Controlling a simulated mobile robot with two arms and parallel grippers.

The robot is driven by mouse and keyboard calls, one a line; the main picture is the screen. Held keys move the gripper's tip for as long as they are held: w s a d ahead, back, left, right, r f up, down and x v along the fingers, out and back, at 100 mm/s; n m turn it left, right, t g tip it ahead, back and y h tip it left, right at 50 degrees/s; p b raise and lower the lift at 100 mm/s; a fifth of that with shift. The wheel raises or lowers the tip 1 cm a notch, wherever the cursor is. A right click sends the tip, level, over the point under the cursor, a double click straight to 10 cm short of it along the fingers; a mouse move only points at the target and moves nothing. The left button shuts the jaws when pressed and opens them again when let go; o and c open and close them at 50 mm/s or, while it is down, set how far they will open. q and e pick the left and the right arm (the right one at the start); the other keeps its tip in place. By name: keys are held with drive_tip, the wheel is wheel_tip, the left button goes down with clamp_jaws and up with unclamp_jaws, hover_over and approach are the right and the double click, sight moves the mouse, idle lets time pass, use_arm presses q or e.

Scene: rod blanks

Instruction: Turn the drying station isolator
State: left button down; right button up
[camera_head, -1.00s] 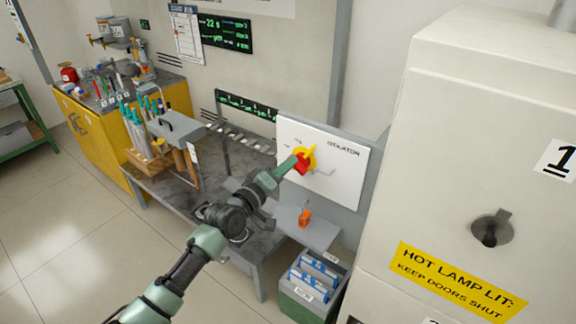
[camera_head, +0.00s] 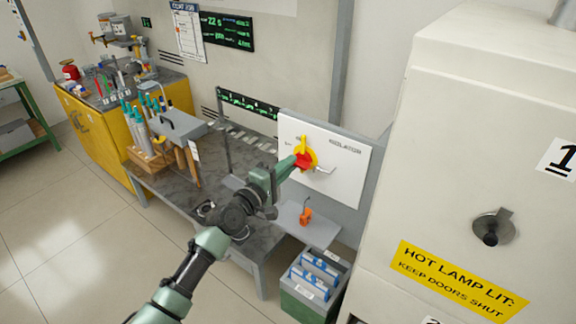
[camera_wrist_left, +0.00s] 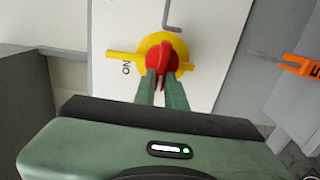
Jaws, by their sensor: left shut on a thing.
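The isolator is a red handle (camera_wrist_left: 165,59) on a yellow disc (camera_wrist_left: 152,42), mounted on a white panel (camera_head: 352,190) beside the large cabinet. In the head view the red handle (camera_head: 302,161) sits in front of the yellow disc, whose yellow pointer (camera_head: 303,145) stands nearly upright. My left gripper (camera_wrist_left: 162,88) is shut on the red handle. In the left wrist view the yellow pointer lies toward the ON mark (camera_wrist_left: 126,68). In the head view my left gripper (camera_head: 287,167) reaches the panel from the lower left and hides part of it. My right gripper is not in view.
An orange padlock (camera_head: 305,217) sits on a small grey shelf (camera_head: 322,232) below the panel. A green bin with blue folders (camera_head: 310,285) stands beneath. The cabinet (camera_head: 450,150) with a hot lamp sign fills the right. A workbench (camera_head: 180,190) with tools stands left.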

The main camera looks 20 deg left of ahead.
use_arm(q)
drive_tip(key=shift+f, duration=0.1)
drive_tip(key=c, duration=1.5)
unclamp_jaws()
drive_tip(key=shift+o, duration=0.2)
drive_tip(key=b+v, duration=0.1)
drive_tip(key=v, duration=0.7)
